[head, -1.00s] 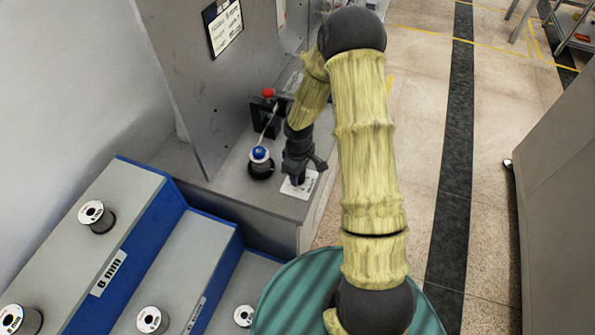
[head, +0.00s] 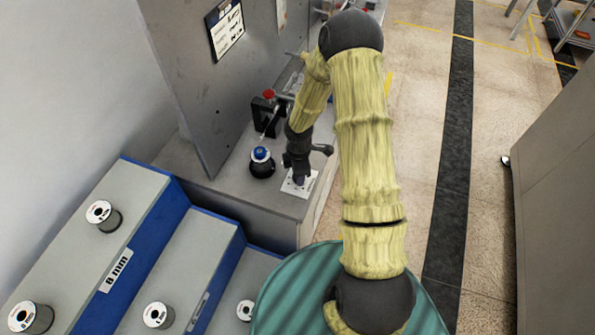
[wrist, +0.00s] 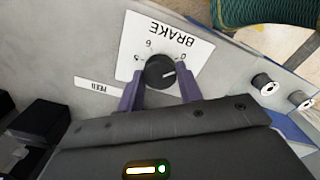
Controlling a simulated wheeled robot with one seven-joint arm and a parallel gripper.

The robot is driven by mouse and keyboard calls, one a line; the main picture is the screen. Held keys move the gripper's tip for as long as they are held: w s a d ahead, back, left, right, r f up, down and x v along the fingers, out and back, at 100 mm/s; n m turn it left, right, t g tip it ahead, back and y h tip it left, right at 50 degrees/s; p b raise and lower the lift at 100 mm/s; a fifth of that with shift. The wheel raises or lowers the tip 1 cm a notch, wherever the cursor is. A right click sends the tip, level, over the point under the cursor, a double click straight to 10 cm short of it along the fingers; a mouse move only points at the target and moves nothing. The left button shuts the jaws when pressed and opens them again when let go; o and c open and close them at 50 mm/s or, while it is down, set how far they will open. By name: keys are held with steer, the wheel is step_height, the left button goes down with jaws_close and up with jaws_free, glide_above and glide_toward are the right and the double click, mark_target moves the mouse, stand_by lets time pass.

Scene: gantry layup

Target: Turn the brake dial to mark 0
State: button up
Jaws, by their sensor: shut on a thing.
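The brake dial (wrist: 158,68) is a round black knob on a white plate (wrist: 187,43) lettered BRAKE, upside down in the wrist view. A white pointer line on the knob points to the right, a little below the 0 mark (wrist: 183,57) printed at the plate's right. Other marks stand above and left of the knob. My gripper (wrist: 161,78) is shut on the knob, one purple finger on each side. In the head view my gripper (head: 301,179) points down at the white plate (head: 290,188) on the grey bench, and hides the knob.
A blue-topped knob (head: 261,154) on a black base and a red-knobbed lever (head: 268,95) stand left of my gripper. A stepped rack (head: 150,215) with several spools is at lower left. The floor at right is clear.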

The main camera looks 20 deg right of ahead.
steer(key=shift+w+d+r, duration=0.1)
steer(key=shift+w+r, duration=0.05)
steer(key=shift+w, duration=0.1)
steer(key=o, duration=0.9)
steer(key=shift+o, duration=0.4)
steer(key=shift+s, duration=0.1)
step_height(320, 180, up, 17)
steer(key=shift+r, duration=0.15)
